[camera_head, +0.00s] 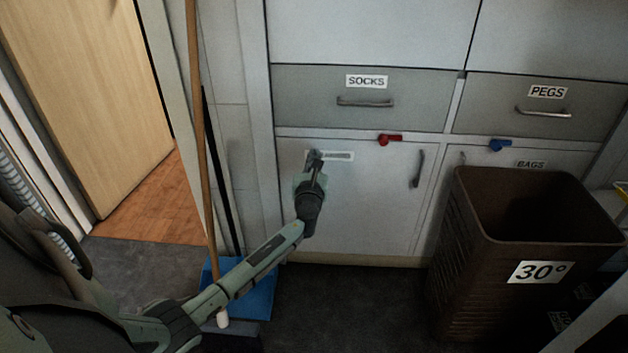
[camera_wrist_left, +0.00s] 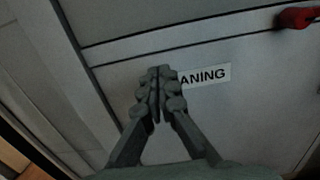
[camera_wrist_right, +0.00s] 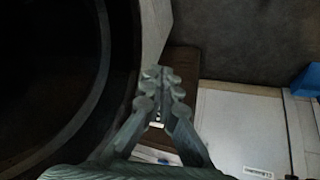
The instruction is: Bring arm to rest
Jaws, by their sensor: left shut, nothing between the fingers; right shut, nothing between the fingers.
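My left gripper (camera_head: 314,158) is in front of the white cabinet door (camera_head: 370,205) under the drawer labelled SOCKS. It covers part of the door's label. In the left wrist view its fingers (camera_wrist_left: 160,78) are shut and empty, over the left part of a label (camera_wrist_left: 205,76) of which "ANING" can be read. I cannot tell whether the fingertips touch the door. In the right wrist view my right gripper (camera_wrist_right: 162,80) is shut and empty. My right gripper does not show in the head view.
A brown laundry basket (camera_head: 465,240) marked 30° stands at the right. A red catch (camera_head: 390,139) and a blue catch (camera_head: 500,145) are above the doors. A broom (camera_head: 196,110) and blue dustpan (camera_head: 258,300) are at the left, near an open doorway. A dark round opening shows beside my right gripper.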

